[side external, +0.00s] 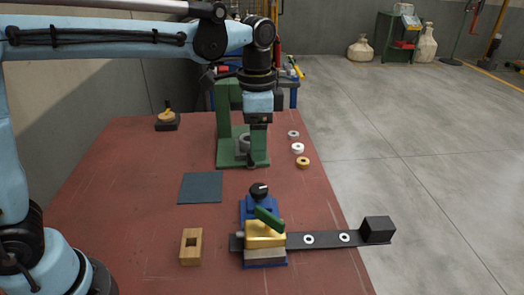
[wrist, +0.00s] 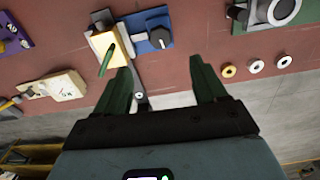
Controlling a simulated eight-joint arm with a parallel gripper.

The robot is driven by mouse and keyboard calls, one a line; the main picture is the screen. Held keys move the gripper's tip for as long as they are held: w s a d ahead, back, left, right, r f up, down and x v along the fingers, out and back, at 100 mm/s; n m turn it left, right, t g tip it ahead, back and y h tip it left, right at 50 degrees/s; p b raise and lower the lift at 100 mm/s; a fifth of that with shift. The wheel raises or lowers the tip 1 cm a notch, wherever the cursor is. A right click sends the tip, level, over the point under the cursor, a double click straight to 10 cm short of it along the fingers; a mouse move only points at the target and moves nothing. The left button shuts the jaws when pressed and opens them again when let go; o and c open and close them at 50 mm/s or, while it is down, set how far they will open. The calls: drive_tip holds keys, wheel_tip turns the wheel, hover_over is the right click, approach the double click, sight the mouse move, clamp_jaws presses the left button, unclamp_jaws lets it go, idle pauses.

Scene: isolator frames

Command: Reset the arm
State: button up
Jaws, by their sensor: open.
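My gripper (wrist: 160,65) is open and empty in the wrist view, its two green fingers spread apart. In the side external view my arm reaches across the red table, and its end hangs down by the green press stand (side external: 226,100). The fingertips are hard to tell apart from the green stand there. A blue fixture (side external: 279,209) with a yellow block (side external: 262,236), a green handle (side external: 269,218) and a black knob (side external: 259,190) stands at the front of the table. The yellow block also shows in the wrist view (wrist: 98,45), beyond the left finger.
Two pale rings (side external: 298,148) and a brass ring (side external: 303,162) lie near the table's right edge. A black bar (side external: 325,239) with a black end block (side external: 377,230) overhangs that edge. A dark pad (side external: 201,187) and a slotted wooden block (side external: 191,246) lie left of the fixture.

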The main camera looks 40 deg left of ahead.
idle(0.3)
drive_tip(key=s+a+f+n+t, duration=0.3)
drive_tip(key=s+a+n+t, duration=0.4)
drive_tip(key=s+a+n, duration=0.2)
drive_tip(key=shift+s+f, duration=0.35)
drive_tip(key=shift+s, duration=0.8)
